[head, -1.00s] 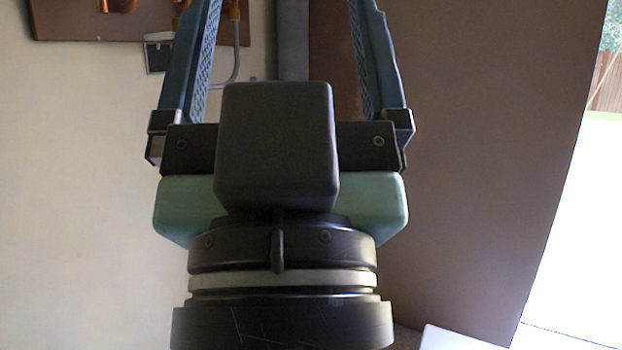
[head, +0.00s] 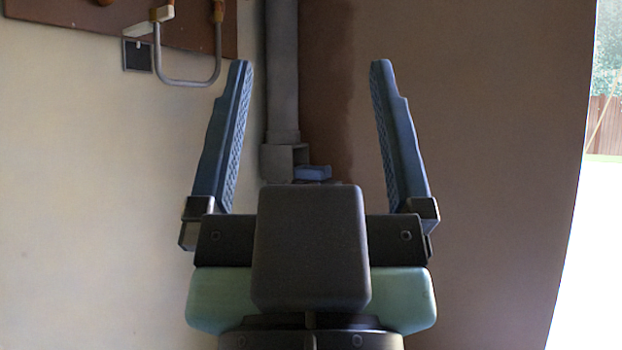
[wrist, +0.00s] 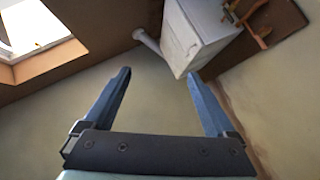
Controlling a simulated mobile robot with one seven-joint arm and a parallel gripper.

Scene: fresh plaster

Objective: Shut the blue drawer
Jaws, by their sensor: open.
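My gripper (head: 310,68) is raised in the head view, its two blue fingers spread wide with nothing between them. It is also open and empty in the wrist view (wrist: 158,72). A small blue block-like thing (head: 313,172) shows beyond the gripper, low in the gap between the fingers, partly hidden by the gripper body. I cannot tell whether it is the blue drawer. No drawer front or handle shows clearly in either view.
A grey pipe (head: 283,70) runs down the wall corner to a grey box-like base (head: 277,162). A brown tool board (head: 60,15) with hand tools hangs at upper left. A pale box (wrist: 200,35) stands beyond the fingers. A bright opening (head: 590,250) is at right.

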